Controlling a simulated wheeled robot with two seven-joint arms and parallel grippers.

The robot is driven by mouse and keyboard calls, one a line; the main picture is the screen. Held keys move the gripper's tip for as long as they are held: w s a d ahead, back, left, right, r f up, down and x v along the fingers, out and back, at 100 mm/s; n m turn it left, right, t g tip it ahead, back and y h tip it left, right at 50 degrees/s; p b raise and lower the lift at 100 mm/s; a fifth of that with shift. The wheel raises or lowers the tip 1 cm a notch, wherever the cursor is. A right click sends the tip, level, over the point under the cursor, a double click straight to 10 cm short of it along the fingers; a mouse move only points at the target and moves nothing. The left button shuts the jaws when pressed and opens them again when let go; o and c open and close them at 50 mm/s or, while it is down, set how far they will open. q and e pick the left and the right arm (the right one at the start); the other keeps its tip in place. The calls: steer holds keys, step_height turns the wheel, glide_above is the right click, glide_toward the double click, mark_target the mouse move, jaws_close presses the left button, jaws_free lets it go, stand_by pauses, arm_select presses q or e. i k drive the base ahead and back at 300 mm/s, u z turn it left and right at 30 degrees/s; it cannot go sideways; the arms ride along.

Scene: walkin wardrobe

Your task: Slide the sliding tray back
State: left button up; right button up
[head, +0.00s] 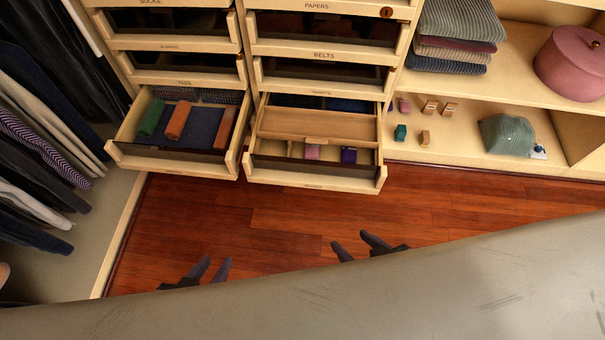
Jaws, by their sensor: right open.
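The sliding tray (315,124) is a flat light-wood panel lying across the pulled-out right drawer (312,180). It covers the middle of the drawer, with a small notched piece at its front edge. In front of it, a pink item (312,151) and a purple item (348,155) show in the front part. A dark blue strip (348,104) shows behind it. What lies under the tray is hidden. My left gripper (211,267) is open and empty over the floor, below the drawers. My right gripper (357,243) is open and empty, below the right drawer's front. Neither touches the tray.
A left drawer (170,163) is also pulled out, with green, orange and brown rolls inside. Shelves with folded clothes (456,35) and a pink round box (573,62) are at right. Hanging clothes line the left. Red wood floor (285,220) is clear.

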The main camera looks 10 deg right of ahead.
mark_target(309, 126)
steer(key=k, duration=0.35)
steer(key=z, duration=1)
steer(key=i, duration=1)
steer(key=u, duration=0.65)
steer(key=i, duration=0.45)
steer(key=u, duration=0.4)
